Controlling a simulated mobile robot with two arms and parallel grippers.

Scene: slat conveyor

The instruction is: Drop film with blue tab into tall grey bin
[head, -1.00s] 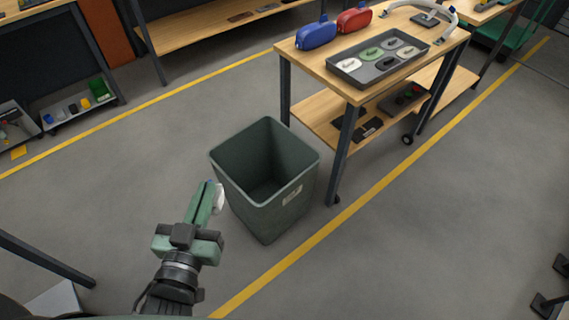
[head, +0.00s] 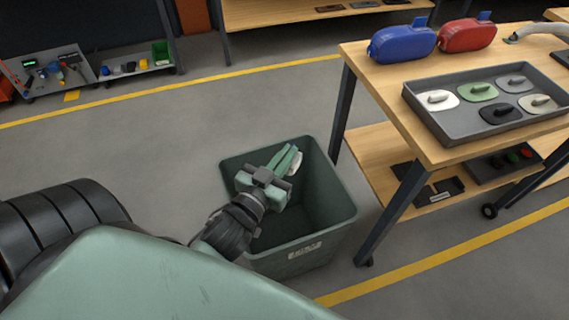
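The tall grey-green bin (head: 335,212) stands open on the floor beside the workbench, with a pale label on its front. My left gripper (head: 289,160) reaches over the bin's opening from the left, its fingers pointing toward the far rim. The fingers look closed together, with a small whitish piece of film (head: 297,163) showing at their right side near the tips. The film's blue tab cannot be made out now. My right gripper is not in view.
A wooden workbench (head: 385,92) stands right of the bin, holding a grey tray (head: 455,128) of handled pads, a blue pouch (head: 402,45) and a red pouch (head: 467,36). Its near leg (head: 392,215) is close to the bin. Open floor lies left and behind.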

